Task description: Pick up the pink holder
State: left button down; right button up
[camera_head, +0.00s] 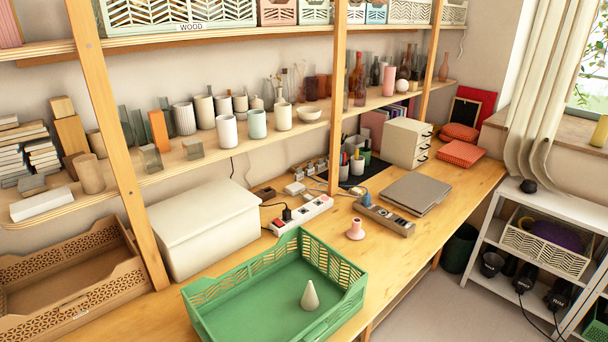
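A small pink holder (356,230) with a wide round base and a narrower top stands upright on the wooden desk (405,258). It is right of the green crate (230,272), apart from it, and in front of the grey power strip (384,218). Nothing covers it. Neither of my grippers shows in the head view.
A white power strip (303,214), a closed laptop (416,193) and a large white box (204,228) lie around the holder. A wooden post (337,100) rises behind.

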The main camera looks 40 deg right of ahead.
aim_at(355, 233)
jog(key=l+z, duration=0.1)
jog(key=z, duration=1.5)
